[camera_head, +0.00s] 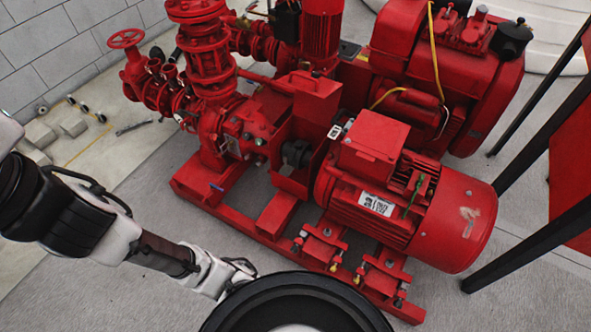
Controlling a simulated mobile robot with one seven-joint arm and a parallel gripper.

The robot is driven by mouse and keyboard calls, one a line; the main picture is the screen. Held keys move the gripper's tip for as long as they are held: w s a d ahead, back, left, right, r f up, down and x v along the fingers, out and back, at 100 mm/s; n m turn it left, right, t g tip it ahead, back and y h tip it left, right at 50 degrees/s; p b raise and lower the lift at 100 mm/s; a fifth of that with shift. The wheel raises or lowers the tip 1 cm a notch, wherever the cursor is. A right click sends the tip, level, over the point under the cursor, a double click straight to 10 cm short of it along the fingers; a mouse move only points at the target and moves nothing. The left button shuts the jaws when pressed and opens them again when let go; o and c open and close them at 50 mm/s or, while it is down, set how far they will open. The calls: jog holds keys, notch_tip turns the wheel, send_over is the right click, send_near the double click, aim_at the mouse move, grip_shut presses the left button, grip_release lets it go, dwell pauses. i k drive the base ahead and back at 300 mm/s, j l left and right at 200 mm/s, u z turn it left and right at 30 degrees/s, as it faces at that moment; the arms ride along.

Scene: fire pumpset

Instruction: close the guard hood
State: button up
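The red guard hood (313,100) stands raised between the pump on the left and the electric motor on the right. Below it, the dark shaft coupling (296,152) is exposed inside the red guard frame (288,184). My gripper (243,268) is at the lower centre-left, in front of the pumpset's base frame and well apart from the hood. It looks empty. Its fingers are small and partly overlapped by my own black round part, so their opening is unclear.
The red motor (400,200) with its terminal box sits right of the hood. The red pump (225,130) with pipes and a handwheel (125,38) is at left. The base frame (255,225) juts toward me. Dark posts (530,240) stand at right. Grey floor (120,290) is clear at lower left.

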aim_at(316, 101)
jog(key=i+j+z, duration=0.1)
jog(key=i, duration=0.35)
jog(key=i+j+z, duration=0.15)
jog(key=i+j, duration=0.15)
jog(key=i, duration=0.2)
